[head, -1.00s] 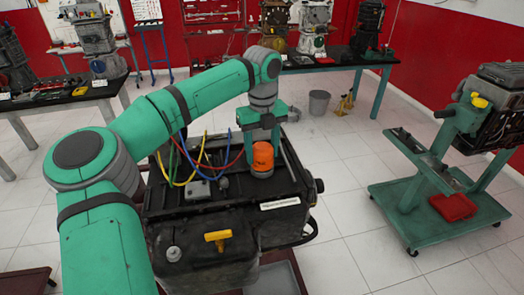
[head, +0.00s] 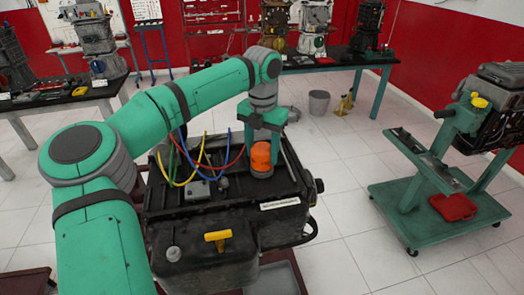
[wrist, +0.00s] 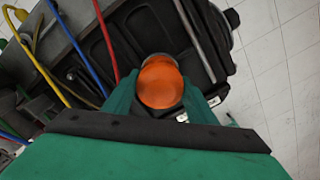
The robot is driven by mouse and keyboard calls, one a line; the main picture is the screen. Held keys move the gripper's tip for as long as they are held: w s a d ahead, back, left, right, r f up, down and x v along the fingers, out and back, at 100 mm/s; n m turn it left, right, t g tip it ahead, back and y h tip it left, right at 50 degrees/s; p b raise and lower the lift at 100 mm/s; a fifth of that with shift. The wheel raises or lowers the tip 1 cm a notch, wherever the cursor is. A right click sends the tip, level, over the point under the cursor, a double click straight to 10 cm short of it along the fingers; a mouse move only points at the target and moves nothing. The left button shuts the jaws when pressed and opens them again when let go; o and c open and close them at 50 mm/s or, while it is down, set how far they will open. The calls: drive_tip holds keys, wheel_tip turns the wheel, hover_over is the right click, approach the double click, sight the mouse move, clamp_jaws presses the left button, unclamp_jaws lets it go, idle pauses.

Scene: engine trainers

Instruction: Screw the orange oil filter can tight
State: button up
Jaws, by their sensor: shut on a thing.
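The orange oil filter can (head: 261,156) stands upright on a grey round base at the right end of the black engine (head: 225,220). In the wrist view the can's orange top (wrist: 160,82) shows between my two fingers. My gripper (head: 262,138) comes down from above and is shut on the can; in the wrist view my gripper (wrist: 162,95) has a green finger on each side of it. The joint between the can and the engine is mostly hidden in the wrist view.
Red, yellow, blue and green cables (head: 190,165) arch over the engine left of the can. A yellow T-handle (head: 217,236) is at the engine's front. A green stand (head: 440,190) is to the right, with clear tiled floor between.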

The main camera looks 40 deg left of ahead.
sight(261, 145)
drive_tip(key=m, duration=0.5)
drive_tip(key=shift+m, duration=0.4)
drive_tip(key=m, duration=1.2)
drive_tip(key=shift+m, duration=0.3)
drive_tip(key=m, duration=0.5)
drive_tip(key=o, duration=1.1)
drive_tip(key=shift+c, duration=0.2)
wheel_tip(261, 145, up, 11)
drive_tip(key=shift+f, duration=0.1)
